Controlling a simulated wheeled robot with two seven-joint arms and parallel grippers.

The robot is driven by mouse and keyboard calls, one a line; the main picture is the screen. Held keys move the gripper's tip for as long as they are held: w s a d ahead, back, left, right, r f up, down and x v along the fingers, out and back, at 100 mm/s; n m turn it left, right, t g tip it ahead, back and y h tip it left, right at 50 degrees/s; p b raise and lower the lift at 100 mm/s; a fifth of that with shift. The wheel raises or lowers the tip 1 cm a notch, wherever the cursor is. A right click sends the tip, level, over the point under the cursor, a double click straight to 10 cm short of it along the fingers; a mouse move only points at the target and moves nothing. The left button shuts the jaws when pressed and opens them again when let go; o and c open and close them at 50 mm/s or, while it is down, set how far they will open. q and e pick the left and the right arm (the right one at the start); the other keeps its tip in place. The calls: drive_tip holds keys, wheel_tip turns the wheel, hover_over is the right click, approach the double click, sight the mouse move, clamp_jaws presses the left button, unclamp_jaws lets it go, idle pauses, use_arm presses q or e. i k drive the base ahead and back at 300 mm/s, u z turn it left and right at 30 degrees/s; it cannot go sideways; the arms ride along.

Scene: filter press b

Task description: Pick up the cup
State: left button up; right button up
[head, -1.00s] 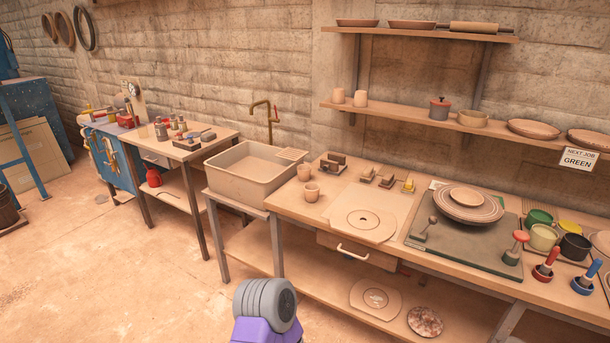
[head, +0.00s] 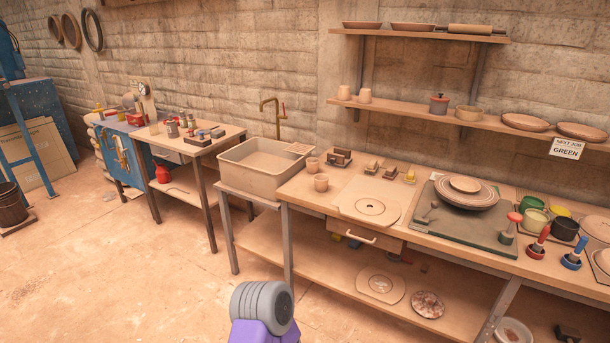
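Two plain clay cups stand on the wooden bench just right of the sink: a rear cup (head: 312,164) and a front cup (head: 321,182). Two more plain cups, a left shelf cup (head: 344,92) and a right shelf cup (head: 365,96), stand on the lower wall shelf. I cannot tell which one the task means. Neither of my grippers is in view. Only a grey and purple part of my own arm shows at the bottom, well in front of the bench.
The sink (head: 262,170) adjoins the bench (head: 300,189). A turntable with plates (head: 465,193), glaze pots (head: 565,229) and stamps crowd the bench's right. A tool table (head: 210,142) stands left. A lower shelf (head: 330,270) holds discs.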

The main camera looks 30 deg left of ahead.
sight(313, 166)
drive_tip(key=u, duration=1.5)
drive_tip(key=i, duration=2.05)
drive_tip(key=z, duration=0.9)
